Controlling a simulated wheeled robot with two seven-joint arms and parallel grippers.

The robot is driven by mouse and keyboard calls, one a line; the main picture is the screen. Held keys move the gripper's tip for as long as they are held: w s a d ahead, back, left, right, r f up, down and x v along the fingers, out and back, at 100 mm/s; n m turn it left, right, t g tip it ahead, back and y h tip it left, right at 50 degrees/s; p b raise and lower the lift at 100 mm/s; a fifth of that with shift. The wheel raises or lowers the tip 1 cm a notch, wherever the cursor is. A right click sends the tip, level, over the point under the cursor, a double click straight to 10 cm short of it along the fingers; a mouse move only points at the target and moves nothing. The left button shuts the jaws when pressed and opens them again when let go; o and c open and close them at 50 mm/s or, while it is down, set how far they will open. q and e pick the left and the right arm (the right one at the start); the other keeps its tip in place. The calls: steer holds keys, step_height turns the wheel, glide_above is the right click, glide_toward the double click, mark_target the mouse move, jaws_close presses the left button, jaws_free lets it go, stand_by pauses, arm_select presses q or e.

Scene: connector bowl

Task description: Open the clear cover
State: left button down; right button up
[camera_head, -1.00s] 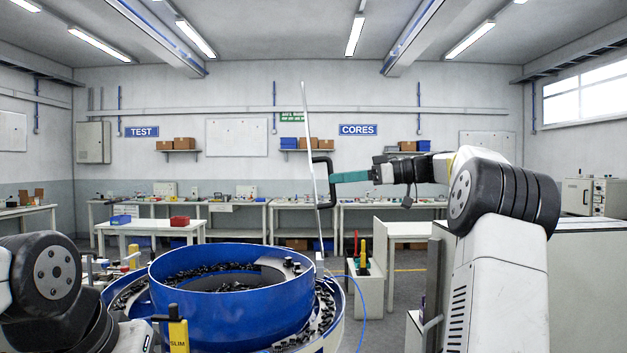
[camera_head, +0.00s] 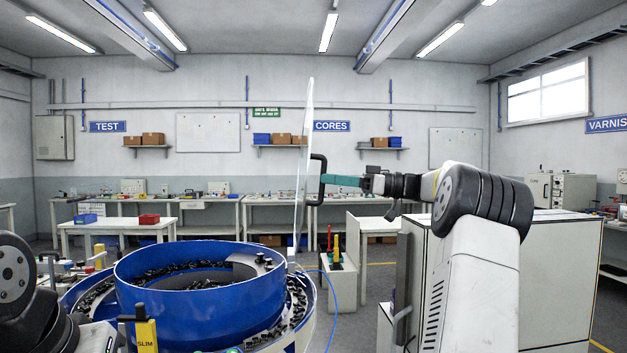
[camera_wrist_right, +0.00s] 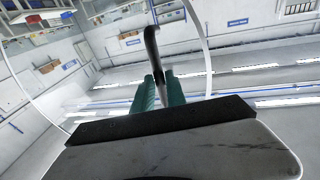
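The clear cover (camera_head: 304,150) stands raised on edge at the right rim of the blue bowl (camera_head: 200,310). In the head view it shows nearly edge-on as a thin pale strip, its top leaning slightly right. Its black handle (camera_head: 315,188) is on its right side. My right gripper (camera_head: 327,180) has its teal fingers on this handle. In the right wrist view the black handle (camera_wrist_right: 151,45) passes between the teal fingers (camera_wrist_right: 158,88), which are closed around it, and the cover's curved rim (camera_wrist_right: 207,50) arcs past. My left arm is at the lower left; its gripper is not visible.
Dark small parts lie in the bowl and its outer track. A small stand with tools (camera_head: 338,275) and a large pale cabinet (camera_head: 555,285) are at the right. A blue hose (camera_head: 334,305) hangs beside the bowl.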

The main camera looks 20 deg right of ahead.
steer(key=o, duration=0.3)
steer(key=v, duration=0.7)
steer(key=shift+s+d+f, duration=0.1)
steer(key=shift+d, duration=0.25)
